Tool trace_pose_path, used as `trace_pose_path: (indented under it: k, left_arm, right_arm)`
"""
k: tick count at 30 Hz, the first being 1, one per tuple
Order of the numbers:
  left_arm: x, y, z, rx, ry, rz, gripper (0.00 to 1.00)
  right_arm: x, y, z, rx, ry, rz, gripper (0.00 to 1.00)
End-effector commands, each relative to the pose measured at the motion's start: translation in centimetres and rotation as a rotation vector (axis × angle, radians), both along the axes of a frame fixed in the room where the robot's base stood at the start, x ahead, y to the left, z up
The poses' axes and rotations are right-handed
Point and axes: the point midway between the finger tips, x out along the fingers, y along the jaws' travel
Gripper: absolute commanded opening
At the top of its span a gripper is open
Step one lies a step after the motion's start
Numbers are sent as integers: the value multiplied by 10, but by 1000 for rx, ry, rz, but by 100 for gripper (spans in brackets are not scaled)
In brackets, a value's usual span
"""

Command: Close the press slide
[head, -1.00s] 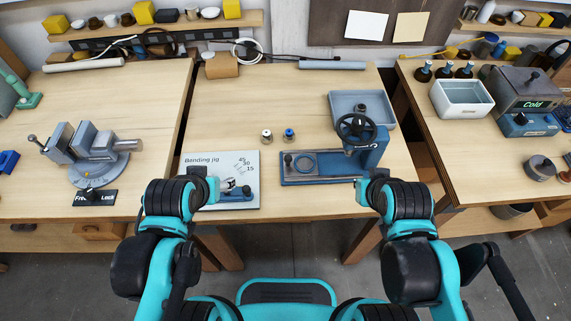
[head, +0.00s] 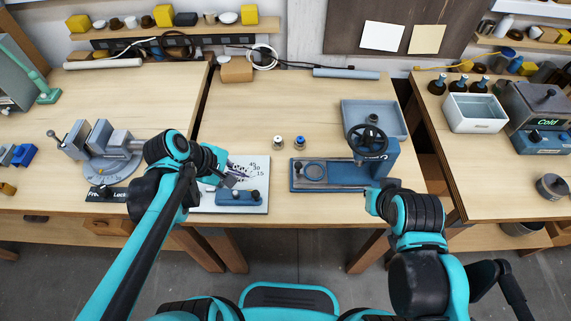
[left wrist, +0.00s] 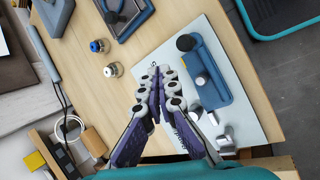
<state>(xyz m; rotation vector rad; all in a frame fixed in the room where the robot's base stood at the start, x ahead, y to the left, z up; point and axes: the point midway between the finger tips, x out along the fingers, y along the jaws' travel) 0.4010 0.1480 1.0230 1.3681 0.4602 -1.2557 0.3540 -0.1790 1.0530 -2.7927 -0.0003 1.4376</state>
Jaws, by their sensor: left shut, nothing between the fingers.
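The blue press (head: 385,165) stands at the right of the middle table, with a black handwheel (head: 367,141) on top. Its long base reaches left and carries a flat slide with a ring (head: 314,172) and a black knob (head: 298,165). The ring is clear of the press head, to its left. In the left wrist view part of the press base (left wrist: 128,14) shows at the top edge. My left gripper (head: 236,180) is shut and empty above the bending jig, left of the press; its fingers (left wrist: 154,72) meet. My right gripper is mostly hidden by its wrist, in front of the press.
The white bending jig board (head: 259,202) with its blue block (head: 238,196) lies below my left gripper. Two small fittings (head: 278,141) stand left of the press. A grey tray (head: 402,118) is behind it. A vise (head: 105,150) stands on the left table.

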Motion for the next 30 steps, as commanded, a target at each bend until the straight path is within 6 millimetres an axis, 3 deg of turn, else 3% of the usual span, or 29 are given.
trace_pose_path:
  k: [3, 10, 17, 30]
  left_arm:
    - [20, -1, -2, -258, 177, 242, 0]
    - [35, -2, -3, -541, 412, 480, 0]
    - [40, -11, -13, -581, 454, 512, 0]
    - [64, -73, -74, -578, 452, 510, 0]
  right_arm:
    - [0, 0, 4, 0, 0, 0, 0]
    - [0, 0, 7, 0, 0, 0, 0]
    - [0, 0, 1, 0, 0, 0, 0]
    - [0, 0, -31, 0, 0, 0, 0]
